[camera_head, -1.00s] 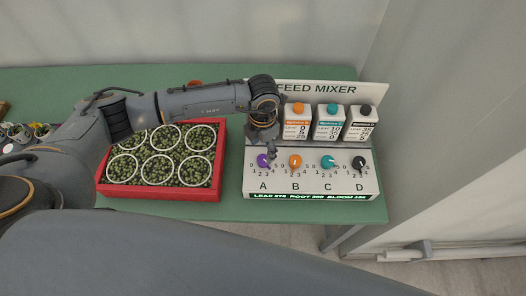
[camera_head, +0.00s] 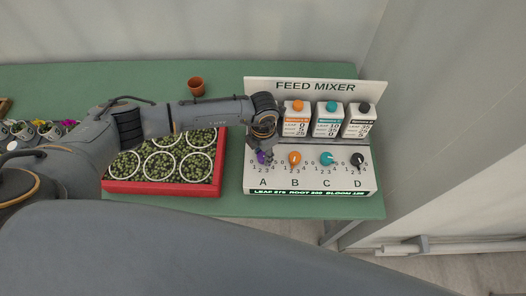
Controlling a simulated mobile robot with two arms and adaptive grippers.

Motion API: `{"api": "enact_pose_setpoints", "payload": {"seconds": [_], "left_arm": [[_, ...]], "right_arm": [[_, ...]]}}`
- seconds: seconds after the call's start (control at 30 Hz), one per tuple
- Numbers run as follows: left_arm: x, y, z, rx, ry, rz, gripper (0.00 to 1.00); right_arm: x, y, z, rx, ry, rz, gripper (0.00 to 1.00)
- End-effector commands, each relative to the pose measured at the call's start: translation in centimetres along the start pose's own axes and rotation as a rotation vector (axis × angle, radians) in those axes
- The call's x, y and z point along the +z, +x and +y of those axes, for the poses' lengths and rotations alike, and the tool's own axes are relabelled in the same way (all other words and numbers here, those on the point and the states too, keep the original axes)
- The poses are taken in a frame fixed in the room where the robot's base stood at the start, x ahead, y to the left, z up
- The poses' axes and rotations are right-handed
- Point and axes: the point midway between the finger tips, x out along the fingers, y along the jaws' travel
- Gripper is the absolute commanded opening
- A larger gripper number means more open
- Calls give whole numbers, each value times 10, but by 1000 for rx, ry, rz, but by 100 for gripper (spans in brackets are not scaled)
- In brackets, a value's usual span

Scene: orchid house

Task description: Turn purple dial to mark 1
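The purple dial (camera_head: 261,157) is the leftmost knob on the white feed mixer panel (camera_head: 315,183), above the letter A. My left gripper (camera_head: 264,152) points down right at the purple dial and partly covers it. Its fingers are too small and overlapped to tell whether they are open or shut, or whether they touch the dial. Numbers ring the dial, with mark 1 at its lower left; the dial's pointer is hidden. My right gripper is not in view.
The orange dial (camera_head: 294,158), teal dial (camera_head: 326,158) and black dial (camera_head: 357,160) sit to the right. Three labelled bottles stand behind them. A red tray (camera_head: 160,188) of potted plants lies left, under my arm. A terracotta pot (camera_head: 196,86) stands behind.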

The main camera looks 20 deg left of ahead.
Motion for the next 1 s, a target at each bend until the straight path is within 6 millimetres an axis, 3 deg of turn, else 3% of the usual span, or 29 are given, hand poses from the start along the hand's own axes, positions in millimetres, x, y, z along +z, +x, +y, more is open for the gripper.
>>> {"api": "enact_pose_setpoints", "payload": {"seconds": [0.47, 1.0], "left_arm": [[1, 3, 0, 1, 107, -3, 5], [1, 6, 0, 3, 587, -4, 5]], "right_arm": [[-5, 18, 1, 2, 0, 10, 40], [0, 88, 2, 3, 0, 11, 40]]}}
